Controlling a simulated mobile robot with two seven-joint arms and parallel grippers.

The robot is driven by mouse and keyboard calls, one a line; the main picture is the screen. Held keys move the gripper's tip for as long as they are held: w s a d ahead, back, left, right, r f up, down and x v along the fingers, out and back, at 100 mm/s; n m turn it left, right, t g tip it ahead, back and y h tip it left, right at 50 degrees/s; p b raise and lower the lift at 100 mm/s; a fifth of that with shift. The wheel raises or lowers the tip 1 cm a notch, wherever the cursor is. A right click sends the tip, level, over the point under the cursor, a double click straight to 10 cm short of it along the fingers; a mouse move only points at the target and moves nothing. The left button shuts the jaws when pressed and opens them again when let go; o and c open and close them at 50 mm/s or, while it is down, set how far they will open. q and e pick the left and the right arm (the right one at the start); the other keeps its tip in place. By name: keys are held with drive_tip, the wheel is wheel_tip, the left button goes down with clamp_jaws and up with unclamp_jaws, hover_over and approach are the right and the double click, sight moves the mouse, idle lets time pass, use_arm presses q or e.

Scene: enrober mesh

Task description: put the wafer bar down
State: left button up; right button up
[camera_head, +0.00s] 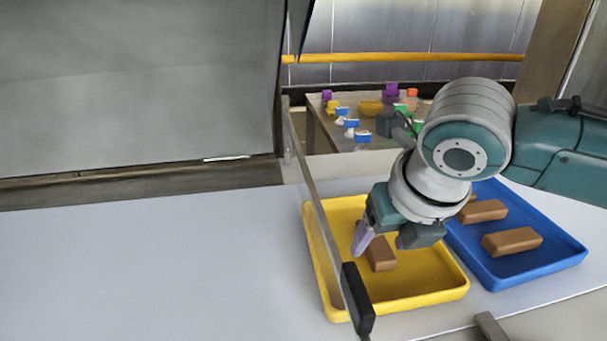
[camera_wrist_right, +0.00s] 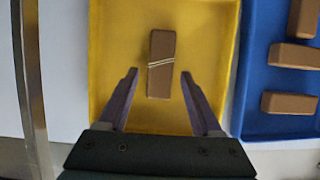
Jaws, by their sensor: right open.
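A brown wafer bar (camera_wrist_right: 160,84) with pale lines across it lies in the yellow tray (camera_wrist_right: 110,30). In the head view the same bar (camera_head: 381,256) is partly hidden by my right gripper (camera_head: 388,243). My right gripper is open over the yellow tray (camera_head: 428,288). In the right wrist view its two fingers (camera_wrist_right: 158,84) stand apart on either side of the bar's near end, with gaps between them and the bar. My left gripper is not in view.
A blue tray (camera_head: 575,250) with several brown bars stands right of the yellow tray. A thin upright panel edge with a black foot (camera_head: 357,298) crosses the yellow tray's left side in view. The white table (camera_head: 170,270) is clear at left. A small table with colourful items (camera_head: 370,108) stands behind.

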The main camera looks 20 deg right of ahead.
drive_tip(key=p+v, duration=0.2)
drive_tip(key=v, duration=1)
